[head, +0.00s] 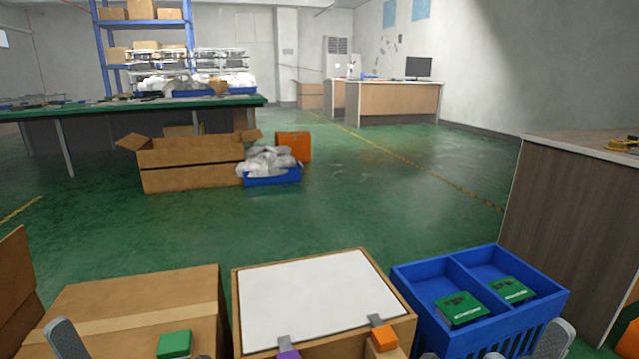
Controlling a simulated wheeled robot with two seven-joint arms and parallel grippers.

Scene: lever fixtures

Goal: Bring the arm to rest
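My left gripper (134,348) shows only as grey fingertips at the bottom left edge, set wide apart. My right gripper (492,350) shows likewise at the bottom right, its fingertips apart. Nothing is visibly clamped in either, and the rest of both arms is out of frame. A small green block (174,344) is in front of the cardboard box, between the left fingertips in the picture. A purple block (288,354) and an orange block (383,338), each by a grey tab, are at the front of a box with a white top (318,298); their lower parts are cut off.
A cardboard box (130,305) stands at left. A blue two-compartment crate (420,281) holds green boxes (462,309) at right. A wood-sided counter (570,225) rises at far right. Beyond, the green floor (400,200) is open, with an open carton (190,165) further back.

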